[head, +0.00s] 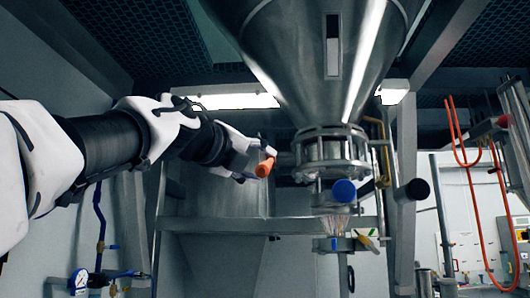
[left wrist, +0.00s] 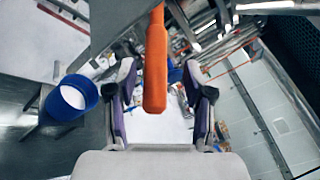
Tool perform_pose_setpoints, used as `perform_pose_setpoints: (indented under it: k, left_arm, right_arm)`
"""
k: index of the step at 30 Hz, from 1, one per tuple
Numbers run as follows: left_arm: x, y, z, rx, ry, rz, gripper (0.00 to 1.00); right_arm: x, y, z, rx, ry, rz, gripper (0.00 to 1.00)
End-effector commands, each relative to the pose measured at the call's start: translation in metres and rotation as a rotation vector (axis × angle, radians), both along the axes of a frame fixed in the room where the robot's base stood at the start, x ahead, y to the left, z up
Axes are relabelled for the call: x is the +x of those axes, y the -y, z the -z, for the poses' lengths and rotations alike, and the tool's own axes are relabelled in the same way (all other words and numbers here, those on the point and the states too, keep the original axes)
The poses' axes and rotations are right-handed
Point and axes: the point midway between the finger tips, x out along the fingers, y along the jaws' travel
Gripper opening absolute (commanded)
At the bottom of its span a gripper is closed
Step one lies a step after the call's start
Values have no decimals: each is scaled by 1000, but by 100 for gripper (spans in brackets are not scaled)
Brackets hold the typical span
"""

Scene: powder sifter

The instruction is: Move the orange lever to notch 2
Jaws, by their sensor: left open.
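The orange lever (head: 265,167) sticks out beside the steel valve section under the hopper in the head view. My left gripper (head: 251,166) is at the lever, coming in from the left. In the left wrist view the orange lever (left wrist: 156,62) hangs down from the top centre, and its rounded end lies between the two fingers of my left gripper (left wrist: 162,98). The fingers stand open, with a gap visible on both sides of the lever. The notches and their numbers cannot be made out. My right gripper is not in view.
A large steel hopper (head: 285,45) fills the upper middle. A horizontal beam (head: 240,226) runs beneath. Orange hoses (head: 470,190) hang at the right.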

Motion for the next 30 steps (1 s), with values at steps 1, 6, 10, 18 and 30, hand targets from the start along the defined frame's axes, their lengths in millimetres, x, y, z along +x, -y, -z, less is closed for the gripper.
perform_pose_setpoints:
  k: [1,6,10,18,30]
  left_arm:
    - [6,3,-2,2,-3,0,52]
    - [13,6,3,0,-2,0,52]
    - [12,6,3,0,-2,0,52]
    - [12,6,3,0,-2,0,0]
    - [26,6,46,-1,128,2,0]
  right_arm:
    - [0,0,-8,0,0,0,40]
    - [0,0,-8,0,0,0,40]
    - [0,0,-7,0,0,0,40]
    - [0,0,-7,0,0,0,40]
    - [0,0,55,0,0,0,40]
